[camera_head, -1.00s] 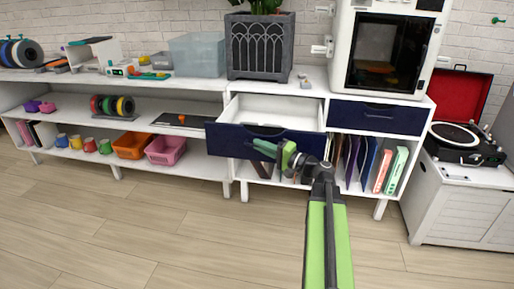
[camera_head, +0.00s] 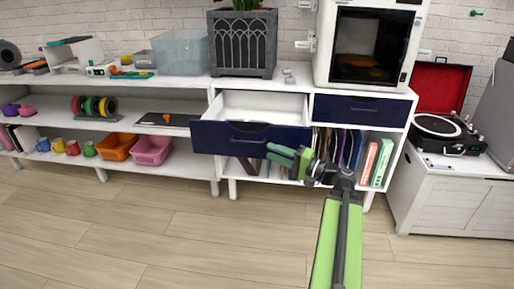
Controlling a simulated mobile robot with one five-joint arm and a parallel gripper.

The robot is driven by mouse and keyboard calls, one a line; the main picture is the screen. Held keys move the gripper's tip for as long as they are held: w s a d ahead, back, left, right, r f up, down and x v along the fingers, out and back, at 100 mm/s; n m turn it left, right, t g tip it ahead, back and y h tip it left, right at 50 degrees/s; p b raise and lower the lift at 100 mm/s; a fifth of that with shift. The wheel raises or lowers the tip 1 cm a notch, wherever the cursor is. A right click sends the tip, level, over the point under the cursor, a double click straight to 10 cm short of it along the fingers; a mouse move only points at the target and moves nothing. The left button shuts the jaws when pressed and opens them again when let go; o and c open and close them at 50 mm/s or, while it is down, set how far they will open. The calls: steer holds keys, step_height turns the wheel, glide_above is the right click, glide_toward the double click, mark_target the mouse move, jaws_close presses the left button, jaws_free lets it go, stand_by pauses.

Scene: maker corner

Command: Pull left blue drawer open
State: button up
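The left blue drawer (camera_head: 215,137) is pulled well out of the white cabinet, and its white inside (camera_head: 262,104) looks empty. Its dark blue front has a cut-out grip at the upper middle. My gripper (camera_head: 284,155) is green, at the end of my green and dark arm, in front of the lower right part of the drawer front. Its fingers point left towards the drawer front. I cannot tell whether they touch it or how far apart they are. The right blue drawer (camera_head: 361,111) is shut.
A 3D printer (camera_head: 370,45) and a grey planter (camera_head: 242,44) stand on the cabinet top. Upright folders (camera_head: 374,163) fill the shelf below. A pink bin (camera_head: 152,150) and orange bin (camera_head: 118,147) are on the left shelf. A record player (camera_head: 444,130) stands right. The wooden floor (camera_head: 190,235) in front is clear.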

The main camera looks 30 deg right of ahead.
steer(key=v, duration=0.6)
stand_by(0.3)
